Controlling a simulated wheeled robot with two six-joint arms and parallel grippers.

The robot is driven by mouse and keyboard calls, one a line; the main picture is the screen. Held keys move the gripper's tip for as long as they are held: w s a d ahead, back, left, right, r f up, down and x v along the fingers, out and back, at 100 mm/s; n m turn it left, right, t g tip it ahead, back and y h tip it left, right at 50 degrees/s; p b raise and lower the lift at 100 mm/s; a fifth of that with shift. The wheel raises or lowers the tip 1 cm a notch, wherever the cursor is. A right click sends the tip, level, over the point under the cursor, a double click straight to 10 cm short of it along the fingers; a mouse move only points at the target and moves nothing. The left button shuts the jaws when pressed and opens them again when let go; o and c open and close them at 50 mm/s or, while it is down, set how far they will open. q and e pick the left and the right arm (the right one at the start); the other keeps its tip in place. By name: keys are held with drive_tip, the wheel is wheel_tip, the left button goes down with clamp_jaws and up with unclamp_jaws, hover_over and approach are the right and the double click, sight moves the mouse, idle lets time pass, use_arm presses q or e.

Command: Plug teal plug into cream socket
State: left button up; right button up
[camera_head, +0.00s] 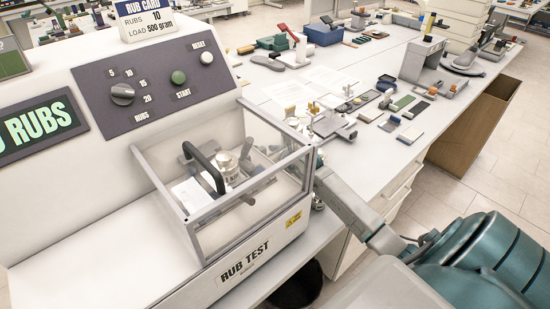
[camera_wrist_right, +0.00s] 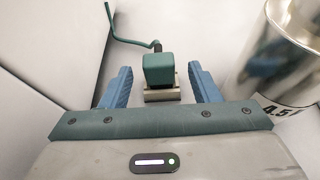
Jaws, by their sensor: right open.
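The teal plug (camera_wrist_right: 158,70) is a small block in the right wrist view, with a thin teal cable running from it to the upper left. A cream-grey piece (camera_wrist_right: 162,95) shows at its near end; I cannot tell whether this is part of the plug or the cream socket. My right gripper (camera_wrist_right: 160,72) is open, its two blue fingers on either side of the plug with gaps to both. I cannot make out the plug there. My left gripper is not in view.
The white rub test machine (camera_head: 110,185) with its clear guard (camera_head: 255,205) stands left of my right arm. A pale wall or panel (camera_wrist_right: 55,50) is left of the fingers. A metal cylinder (camera_wrist_right: 285,55) with a number label stands close on the right.

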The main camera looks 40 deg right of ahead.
drive_tip(key=b+v, duration=0.1)
drive_tip(key=v, duration=0.5)
idle(0.4)
